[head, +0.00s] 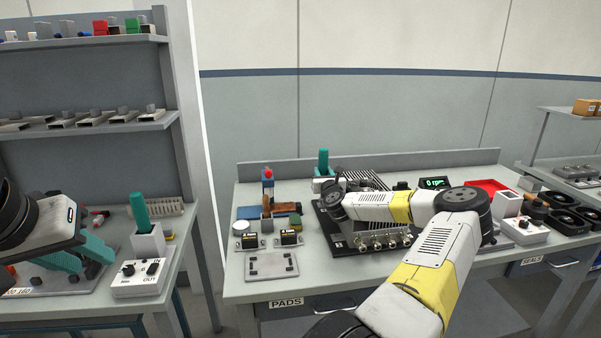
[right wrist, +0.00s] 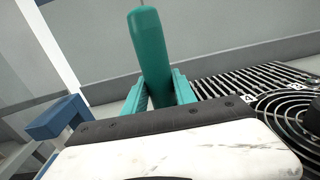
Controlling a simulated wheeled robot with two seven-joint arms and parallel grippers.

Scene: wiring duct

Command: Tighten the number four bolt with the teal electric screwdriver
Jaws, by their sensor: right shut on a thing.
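A teal screwdriver handle (head: 323,160) stands upright at the back of the centre bench. In the right wrist view the teal handle (right wrist: 152,55) rises between the teal fingers of my right gripper (right wrist: 160,92), which are shut on it. In the head view my right wrist mostly hides this gripper. A black unit with a slatted grille (head: 365,179) lies beside it; its grille and round guard also show in the right wrist view (right wrist: 245,85).
Another teal handle (head: 140,211) stands in a white holder on the left bench, by a control box (head: 139,278). A display (head: 434,183) reads 0 rpm. A red tray (head: 486,187) and black fans (head: 567,212) sit right. A grey plate (head: 271,266) lies at the front.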

